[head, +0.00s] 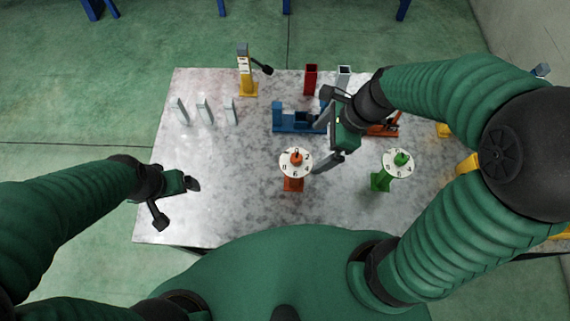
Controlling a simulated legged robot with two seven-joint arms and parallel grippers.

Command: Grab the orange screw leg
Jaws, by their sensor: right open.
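The orange screw leg (293,184) stands upright on the metal table, near the middle, with a white numbered disc and an orange knob on top. My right gripper (324,132) is above the table, just right of and behind the orange leg. Its fingers are spread, with nothing between them, and the near finger is close to the disc's right edge; I cannot tell whether it touches. My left gripper (177,204) is open and empty over the table's front left part, well away from the leg.
A similar green screw leg (381,181) stands to the right. A blue bracket (290,122), red block (311,78) and yellow-based post (246,84) are farther back. Several grey plates (204,111) stand at the left. The table (235,195) is clear left of the orange leg.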

